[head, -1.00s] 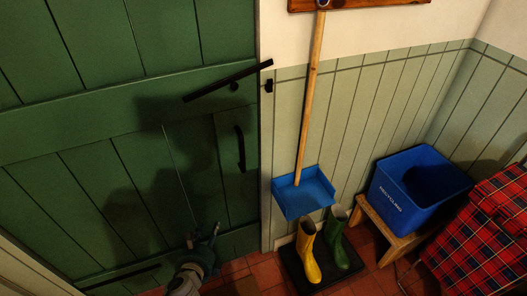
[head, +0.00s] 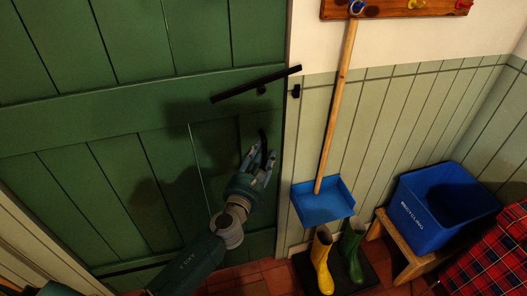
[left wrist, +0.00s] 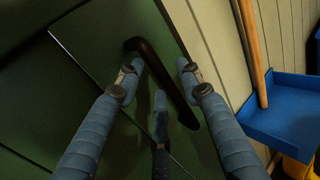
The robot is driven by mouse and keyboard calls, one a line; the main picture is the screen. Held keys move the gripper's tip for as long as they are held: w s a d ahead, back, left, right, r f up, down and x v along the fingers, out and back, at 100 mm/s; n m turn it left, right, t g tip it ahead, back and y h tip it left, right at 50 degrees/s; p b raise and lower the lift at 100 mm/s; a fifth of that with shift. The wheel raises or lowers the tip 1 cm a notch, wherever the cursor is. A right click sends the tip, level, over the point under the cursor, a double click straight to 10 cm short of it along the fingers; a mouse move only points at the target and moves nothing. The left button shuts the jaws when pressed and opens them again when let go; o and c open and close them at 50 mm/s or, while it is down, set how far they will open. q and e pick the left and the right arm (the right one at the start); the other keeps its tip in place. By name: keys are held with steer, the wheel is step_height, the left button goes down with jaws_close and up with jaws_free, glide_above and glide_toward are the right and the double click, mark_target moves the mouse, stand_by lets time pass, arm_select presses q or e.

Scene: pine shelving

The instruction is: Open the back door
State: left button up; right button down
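The green back door (head: 60,40) fills the left of the head view and looks shut. A black latch bar (head: 240,87) slants across it, its right end raised above the black catch (head: 295,91) on the frame. Below is a curved black pull handle (head: 263,146), partly hidden by my fingers. My left gripper (head: 262,165) is at this handle. In the left wrist view the handle (left wrist: 163,75) passes between my spread fingers (left wrist: 157,80), which are open around it with gaps visible. Whether any finger touches it, I cannot tell. My right gripper is not in view.
Right of the door frame, a blue dustpan (head: 323,204) with a long wooden handle hangs on the panelled wall. A blue recycling bin (head: 425,222) sits on a wooden stool.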

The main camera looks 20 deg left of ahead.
arm_select(q)
steer(key=shift+w, duration=0.9)
jaws_close()
